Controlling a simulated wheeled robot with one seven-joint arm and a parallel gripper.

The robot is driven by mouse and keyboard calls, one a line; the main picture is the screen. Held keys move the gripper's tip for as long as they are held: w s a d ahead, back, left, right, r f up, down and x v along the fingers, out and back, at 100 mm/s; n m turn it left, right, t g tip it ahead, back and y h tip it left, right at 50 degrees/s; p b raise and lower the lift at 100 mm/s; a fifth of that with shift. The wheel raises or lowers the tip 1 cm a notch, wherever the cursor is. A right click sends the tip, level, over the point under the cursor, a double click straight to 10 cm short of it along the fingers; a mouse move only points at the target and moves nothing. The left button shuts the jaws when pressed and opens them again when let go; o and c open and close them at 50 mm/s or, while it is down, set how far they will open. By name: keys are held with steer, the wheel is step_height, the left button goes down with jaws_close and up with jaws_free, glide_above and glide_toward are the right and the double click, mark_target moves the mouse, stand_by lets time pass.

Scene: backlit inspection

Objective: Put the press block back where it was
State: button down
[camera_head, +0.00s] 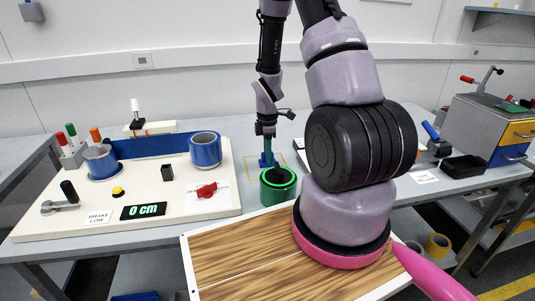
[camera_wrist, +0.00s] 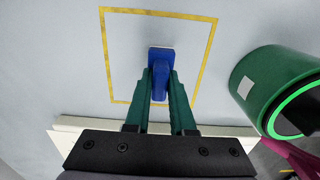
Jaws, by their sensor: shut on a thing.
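My gripper (camera_head: 267,148) points down at the back of the table. In the wrist view its green fingers (camera_wrist: 160,98) are shut on a blue press block (camera_wrist: 161,56). The block also shows at the fingertips in the head view (camera_head: 266,160). In the wrist view the block appears inside a yellow square outline (camera_wrist: 213,48) on the grey tabletop. I cannot tell whether the block touches the table or is a little above it.
A green cylinder (camera_head: 277,193) with a glowing ring stands close to the gripper; the wrist view shows it at right (camera_wrist: 246,78). A white board (camera_head: 140,193) with blue rolls and a "0 cm" display lies left. A wooden panel (camera_head: 250,258) is in front.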

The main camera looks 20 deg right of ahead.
steer(key=c, duration=0.8)
jaws_free()
steer(key=shift+o, duration=0.2)
steer(key=s+a+r+m+t, duration=0.1)
steer(key=s+r+m, duration=0.15)
steer(key=r, duration=0.75)
steer(key=s+a+r+m+t, duration=0.1)
steer(key=r+m, duration=0.3)
steer(key=r, duration=0.6)
steer(key=s+a+r+m+t, duration=0.1)
steer(key=s+r+m, duration=0.15)
steer(key=r, duration=0.75)
steer(key=s+a+r+m+t+y, duration=0.2)
steer(key=s+a+r+m+t, duration=0.2)
steer(key=s+r+m, duration=0.7)
steer(key=shift+s+a, duration=0.2)
steer(key=shift+s, duration=0.2)
